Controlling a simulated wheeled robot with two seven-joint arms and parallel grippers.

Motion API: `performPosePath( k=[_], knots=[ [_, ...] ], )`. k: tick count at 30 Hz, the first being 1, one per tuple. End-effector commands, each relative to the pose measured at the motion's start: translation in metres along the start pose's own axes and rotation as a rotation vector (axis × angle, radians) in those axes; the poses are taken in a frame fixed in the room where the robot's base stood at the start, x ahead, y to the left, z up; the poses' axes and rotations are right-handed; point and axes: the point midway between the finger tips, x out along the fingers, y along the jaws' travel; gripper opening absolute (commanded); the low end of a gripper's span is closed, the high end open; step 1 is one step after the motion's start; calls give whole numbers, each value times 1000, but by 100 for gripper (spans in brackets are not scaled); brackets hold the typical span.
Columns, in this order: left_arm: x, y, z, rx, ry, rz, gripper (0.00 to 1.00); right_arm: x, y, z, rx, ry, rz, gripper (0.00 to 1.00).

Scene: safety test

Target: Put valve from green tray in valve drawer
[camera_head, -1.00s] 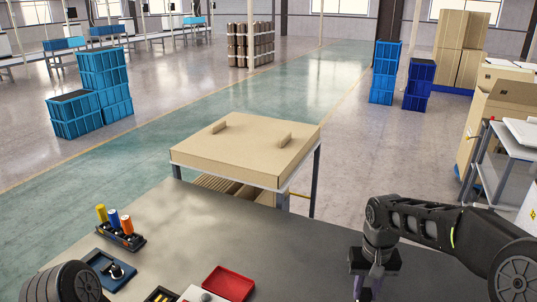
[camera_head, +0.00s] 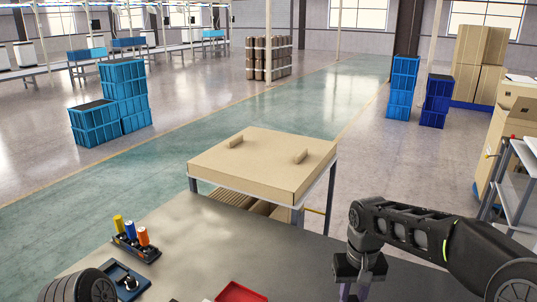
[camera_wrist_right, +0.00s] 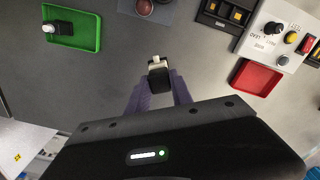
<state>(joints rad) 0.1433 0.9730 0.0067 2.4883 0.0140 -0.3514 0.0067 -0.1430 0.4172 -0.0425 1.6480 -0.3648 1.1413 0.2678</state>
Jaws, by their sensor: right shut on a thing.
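In the right wrist view my right gripper (camera_wrist_right: 160,82) has its purple fingers closed on a small black piece with a pale metal end, which looks like a valve (camera_wrist_right: 158,66). It is held above the grey tabletop. The green tray (camera_wrist_right: 88,42) is at the upper left of that view, apart from the gripper, with a similar black and pale piece (camera_wrist_right: 60,28) in it. In the head view the fingers of my right gripper (camera_head: 354,293) are cut by the bottom edge. The valve drawer is not visible. Of my left arm only a dark link shows; its gripper is out of view.
A red tray (camera_wrist_right: 257,78) and a switch box (camera_wrist_right: 275,35) are at the right in the wrist view. A rack of coloured cylinders (camera_head: 136,244) and a blue tray (camera_head: 118,281) stand at the table's left. A cardboard-topped stand (camera_head: 262,160) is beyond the table.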

Motion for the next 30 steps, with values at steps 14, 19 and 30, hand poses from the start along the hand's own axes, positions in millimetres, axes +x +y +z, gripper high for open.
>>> performPosePath(
  k=[14, 19, 30],
  knots=[
    [16, -4, -2, 4, 5, 5, 43, 46, 0, 0, 0, -1, 1, 0],
    [15, -4, -2, 4, 6, 5, 43, 46, 0, 0, 0, 2, 0, 0],
    [6, -1, -1, 2, 3, 3, 43, 22, 0, -1, 0, 5, 0, 0]
  ],
)
